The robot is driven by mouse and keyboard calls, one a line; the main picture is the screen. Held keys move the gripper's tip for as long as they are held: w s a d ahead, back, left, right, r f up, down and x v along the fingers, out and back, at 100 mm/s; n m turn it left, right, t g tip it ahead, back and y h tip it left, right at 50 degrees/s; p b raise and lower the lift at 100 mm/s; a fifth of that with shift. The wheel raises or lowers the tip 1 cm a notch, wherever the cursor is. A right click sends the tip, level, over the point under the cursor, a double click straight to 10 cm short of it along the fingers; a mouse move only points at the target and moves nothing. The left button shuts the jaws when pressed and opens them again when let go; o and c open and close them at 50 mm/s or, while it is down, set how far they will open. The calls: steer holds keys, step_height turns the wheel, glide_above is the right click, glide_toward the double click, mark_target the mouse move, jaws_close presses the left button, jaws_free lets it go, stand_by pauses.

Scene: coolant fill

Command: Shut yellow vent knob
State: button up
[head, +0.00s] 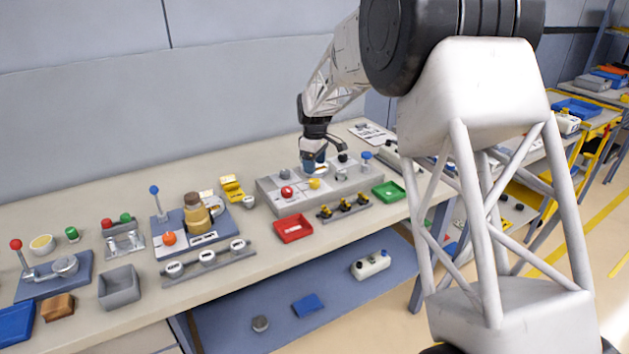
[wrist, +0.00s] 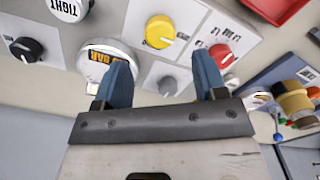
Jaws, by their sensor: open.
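The yellow vent knob (wrist: 160,32) sits on a white label plate with a pale pointer mark, on the grey panel (head: 268,187). In the head view the yellow knob (head: 315,183) is just in front of my gripper (head: 314,165). In the wrist view my gripper (wrist: 162,66) has its two blue fingers spread apart, with nothing between them. The yellow knob lies beyond the fingertips, about midway between them across the picture, and looks apart from both. The fingertips' exact height over the panel is hard to tell.
A red tray (head: 293,229), a green tray (head: 388,191) and a rack of yellow-topped parts (head: 343,207) stand before the panel.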

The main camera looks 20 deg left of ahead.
mark_target(315, 180)
steer(key=shift+f, duration=3.35)
steer(key=shift+c, duration=0.3)
steer(key=c, duration=0.9)
steer(key=shift+o, duration=0.2)
